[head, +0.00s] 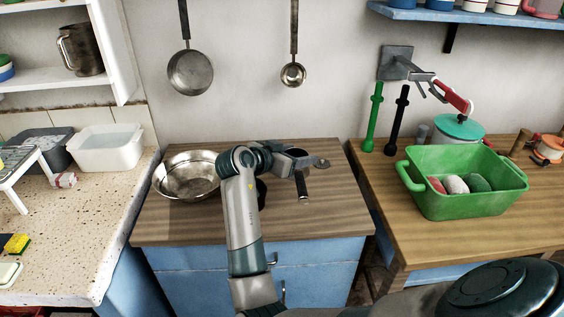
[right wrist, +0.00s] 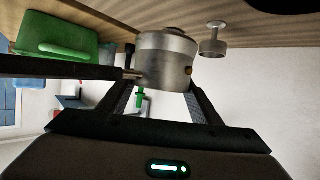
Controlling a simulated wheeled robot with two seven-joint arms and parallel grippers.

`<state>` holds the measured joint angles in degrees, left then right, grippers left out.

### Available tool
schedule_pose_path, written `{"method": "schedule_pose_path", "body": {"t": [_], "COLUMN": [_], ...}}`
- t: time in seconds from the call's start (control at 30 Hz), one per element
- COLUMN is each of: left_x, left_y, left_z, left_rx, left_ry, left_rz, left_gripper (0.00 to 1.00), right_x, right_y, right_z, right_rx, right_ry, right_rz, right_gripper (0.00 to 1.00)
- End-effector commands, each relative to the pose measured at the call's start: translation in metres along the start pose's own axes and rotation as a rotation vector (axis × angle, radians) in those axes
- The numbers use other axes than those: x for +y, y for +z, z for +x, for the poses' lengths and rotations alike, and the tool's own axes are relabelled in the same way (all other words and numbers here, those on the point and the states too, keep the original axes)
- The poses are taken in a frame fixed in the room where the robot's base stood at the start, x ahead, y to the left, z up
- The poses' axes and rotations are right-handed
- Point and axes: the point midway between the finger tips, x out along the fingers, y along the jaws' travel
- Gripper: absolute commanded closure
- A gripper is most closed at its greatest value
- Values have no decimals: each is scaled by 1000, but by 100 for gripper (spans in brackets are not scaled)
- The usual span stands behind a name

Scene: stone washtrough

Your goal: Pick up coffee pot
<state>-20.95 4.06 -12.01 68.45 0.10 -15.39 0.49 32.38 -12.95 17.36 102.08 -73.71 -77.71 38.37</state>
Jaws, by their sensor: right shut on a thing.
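The coffee pot (right wrist: 164,58) is a grey metal pot with a lid, seen upside down in the right wrist view. It sits between the two fingers of my right gripper (right wrist: 162,86), which is shut on it. In the head view my right gripper (head: 303,172) is above the wooden top of the middle cabinet, and my own arm and gripper hide most of the pot there. I cannot tell whether the pot touches the wood. My left gripper is not in view.
A metal bowl (head: 186,176) stands just left of my right forearm. A small tamper-like metal piece (right wrist: 213,42) stands close to the pot. A green tub (head: 468,192) is on the right counter. The cabinet top (head: 335,215) is clear at front right.

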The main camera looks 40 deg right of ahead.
Motion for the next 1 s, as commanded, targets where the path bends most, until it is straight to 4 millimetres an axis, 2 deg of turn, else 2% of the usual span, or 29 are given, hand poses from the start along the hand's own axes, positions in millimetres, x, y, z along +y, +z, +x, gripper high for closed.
{"method": "schedule_pose_path", "body": {"t": [0.1,0.3,0.5,1.0], "left_x": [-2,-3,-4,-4], "left_y": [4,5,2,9], "left_z": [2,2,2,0], "left_rx": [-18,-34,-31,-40], "left_ry": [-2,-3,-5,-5], "left_rz": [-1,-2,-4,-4], "left_gripper": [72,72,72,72], "right_x": [16,32,35,35], "right_y": [-11,-23,-26,-26], "right_z": [2,4,4,4], "right_rx": [2,1,1,2], "right_ry": [0,0,-1,-1], "right_rz": [4,2,1,1], "right_gripper": [74,74,74,74]}}
